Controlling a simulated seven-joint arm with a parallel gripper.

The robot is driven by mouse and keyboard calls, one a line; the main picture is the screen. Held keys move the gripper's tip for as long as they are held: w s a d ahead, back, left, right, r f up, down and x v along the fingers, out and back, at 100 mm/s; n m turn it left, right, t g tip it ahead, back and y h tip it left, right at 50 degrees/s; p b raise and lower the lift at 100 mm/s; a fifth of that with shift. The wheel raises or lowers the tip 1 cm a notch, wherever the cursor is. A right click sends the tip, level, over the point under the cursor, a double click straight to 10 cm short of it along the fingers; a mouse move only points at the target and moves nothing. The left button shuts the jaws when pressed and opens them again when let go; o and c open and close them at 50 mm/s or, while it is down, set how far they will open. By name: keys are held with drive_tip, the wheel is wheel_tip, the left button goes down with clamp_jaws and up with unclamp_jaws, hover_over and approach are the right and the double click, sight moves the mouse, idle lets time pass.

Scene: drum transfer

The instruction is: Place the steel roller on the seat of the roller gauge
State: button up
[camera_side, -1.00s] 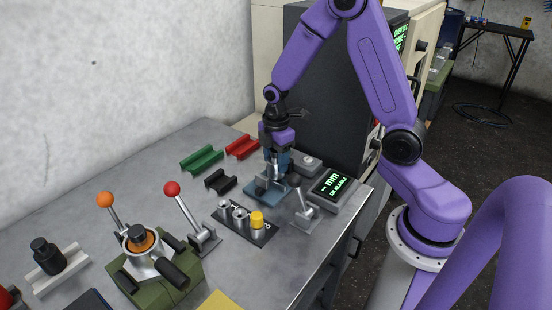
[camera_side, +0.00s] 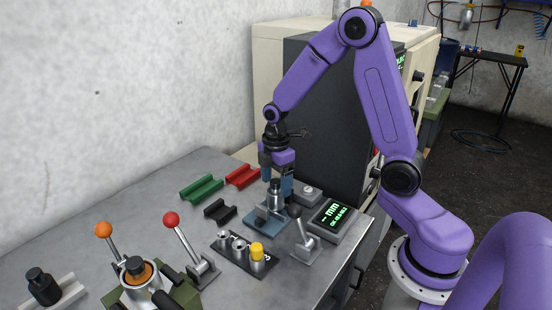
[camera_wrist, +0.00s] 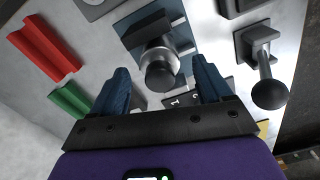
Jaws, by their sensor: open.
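The steel roller (camera_side: 275,201), bright with a dark upper end, stands upright on the blue base of the roller gauge (camera_side: 258,222) in the side view. In the wrist view the roller (camera_wrist: 160,73) shows its dark round end, over the gauge's blue plate (camera_wrist: 178,22). Exactly how it meets the seat is hidden. My gripper (camera_side: 277,198) is open, its blue fingers on either side of the roller's upper part. In the wrist view the gripper (camera_wrist: 161,72) shows a clear gap between each finger and the roller.
The gauge's display (camera_side: 333,214) and a black-knobbed lever (camera_side: 304,238) stand close to its right. A rack (camera_side: 243,254) with steel pieces and a yellow-topped one is in front. Black (camera_side: 220,209), green (camera_side: 201,188) and red (camera_side: 242,176) V-blocks lie to the left. A red-knobbed lever (camera_side: 185,240) stands nearer.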

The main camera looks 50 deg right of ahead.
wheel_tip(320, 180, up, 8)
drive_tip(key=shift+r, duration=0.4)
drive_tip(key=shift+s+a+r, duration=0.15)
drive_tip(key=shift+s+a, duration=0.1)
drive_tip(key=shift+a, duration=0.05)
drive_tip(key=s+a+m, duration=0.1)
drive_tip(key=s+a, duration=0.7)
drive_tip(key=s, duration=0.3)
drive_tip(key=s+a+m, duration=0.1)
drive_tip(key=s, duration=1.2)
drive_tip(key=shift+s+a, duration=0.15)
drive_tip(key=shift+s, duration=0.2)
